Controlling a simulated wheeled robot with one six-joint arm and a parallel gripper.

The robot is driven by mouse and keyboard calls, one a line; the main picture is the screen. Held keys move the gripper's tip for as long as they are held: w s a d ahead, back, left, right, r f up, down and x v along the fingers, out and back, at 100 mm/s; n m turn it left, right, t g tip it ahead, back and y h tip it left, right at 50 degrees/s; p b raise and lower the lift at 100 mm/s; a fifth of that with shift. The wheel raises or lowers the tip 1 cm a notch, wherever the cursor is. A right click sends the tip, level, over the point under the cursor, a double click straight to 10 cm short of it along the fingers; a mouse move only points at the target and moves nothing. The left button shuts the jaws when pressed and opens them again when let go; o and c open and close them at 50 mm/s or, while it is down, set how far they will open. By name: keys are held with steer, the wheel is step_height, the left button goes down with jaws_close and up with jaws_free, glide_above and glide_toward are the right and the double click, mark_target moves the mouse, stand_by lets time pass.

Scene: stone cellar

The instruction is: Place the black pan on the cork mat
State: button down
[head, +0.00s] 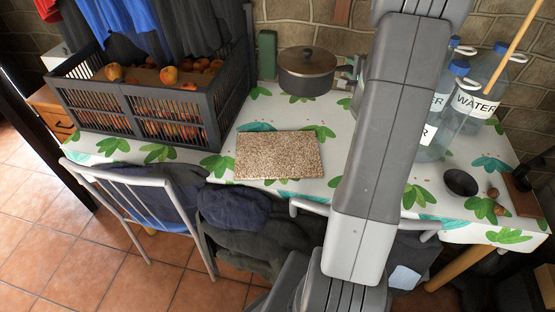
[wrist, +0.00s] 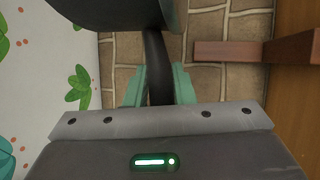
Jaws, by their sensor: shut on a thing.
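The black pan (head: 306,80) with a lid and knob is at the back of the table, behind the cork mat. I cannot tell whether its base touches the table. My gripper (wrist: 157,84) is shut on the pan's dark handle (wrist: 156,62), which runs between its two green fingers. The pan's dark body shows at the top of the wrist view (wrist: 105,12). In the head view my arm hides most of the gripper. The speckled brown cork mat (head: 277,156) lies flat and empty near the front of the table.
A dark crate (head: 135,112) of fruit stands left of the mat. A green block-like object (head: 267,55) is left of the pan. Water bottles (head: 470,95) and a small black bowl (head: 461,182) are at the right. Chairs with clothes line the front edge.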

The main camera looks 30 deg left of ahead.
steer(key=s+a+f+n+g+y+b, duration=0.55)
steer(key=s+a+f+g+b, duration=0.2)
steer(key=f, duration=0.25)
glide_above(310, 139)
steer(key=shift+n+h, duration=0.25)
steer(key=shift+n, duration=0.2)
steer(key=f, duration=0.6)
steer(key=shift+w+a+b, duration=0.15)
steer(key=shift+a+b, duration=0.05)
steer(key=shift+b, duration=0.15)
steer(key=shift+f+b, duration=0.35)
steer(key=shift+f, duration=1.6)
steer(key=shift+f, duration=0.15)
steer(key=c, duration=1.2)
jaws_free()
steer(key=shift+c, duration=0.2)
steer(key=shift+d, duration=0.15)
steer(key=p+v, duration=0.1)
steer(key=v, duration=1)
steer(key=shift+s+d, duration=0.2)
steer(key=shift+d, duration=0.15)
